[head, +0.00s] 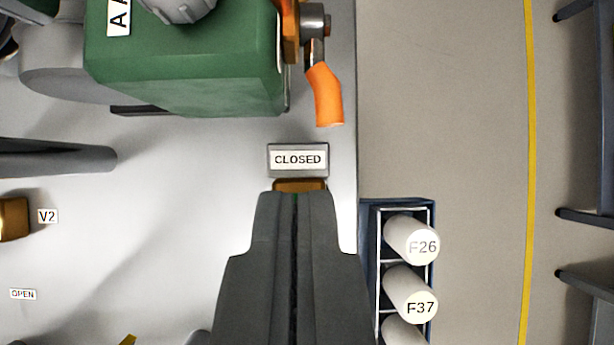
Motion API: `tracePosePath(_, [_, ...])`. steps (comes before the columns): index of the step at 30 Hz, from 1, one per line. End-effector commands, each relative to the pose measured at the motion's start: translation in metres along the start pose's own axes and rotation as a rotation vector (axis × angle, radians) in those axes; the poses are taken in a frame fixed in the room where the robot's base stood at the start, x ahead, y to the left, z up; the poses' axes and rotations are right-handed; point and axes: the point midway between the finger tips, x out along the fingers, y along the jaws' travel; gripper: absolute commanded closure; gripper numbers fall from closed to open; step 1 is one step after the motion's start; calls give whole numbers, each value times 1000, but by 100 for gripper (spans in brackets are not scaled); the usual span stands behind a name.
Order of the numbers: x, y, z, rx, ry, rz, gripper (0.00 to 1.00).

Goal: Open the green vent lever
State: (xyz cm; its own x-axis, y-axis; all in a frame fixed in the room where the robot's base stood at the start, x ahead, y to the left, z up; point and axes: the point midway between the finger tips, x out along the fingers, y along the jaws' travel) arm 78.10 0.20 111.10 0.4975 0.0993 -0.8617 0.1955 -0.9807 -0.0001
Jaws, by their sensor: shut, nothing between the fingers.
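My gripper (295,215) points up the picture from the bottom middle, with its two dark fingers shut together and empty. A small brass-coloured block (300,185) shows just past the fingertips, partly hidden by them. A grey plate reading CLOSED (298,160) lies directly beyond it. A tiny trace of green shows at the fingertips, too small to identify. I see no clear green lever; anything under the fingers is hidden. A lever with an orange grip (325,95) hangs off the right side of a green housing (190,60) at the top.
The pale metal bench top (150,230) is largely bare. A V2 tag (47,216), a brass block (13,219) and an OPEN label (22,294) are at left. A dark rack (430,215) holds white cylinders right of my gripper. A yellow line (528,170) crosses the floor.

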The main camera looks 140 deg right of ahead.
Motion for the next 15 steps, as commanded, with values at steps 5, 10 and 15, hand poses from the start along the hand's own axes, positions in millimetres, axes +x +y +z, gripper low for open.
tracePosePath(5, [4, 0, 0, 0, 0, 0, 100])
tracePosePath(10, [24, 0, 0, 0, -3, -1, 100])
tracePosePath(15, [52, 0, 0, 0, -2, -1, 100])
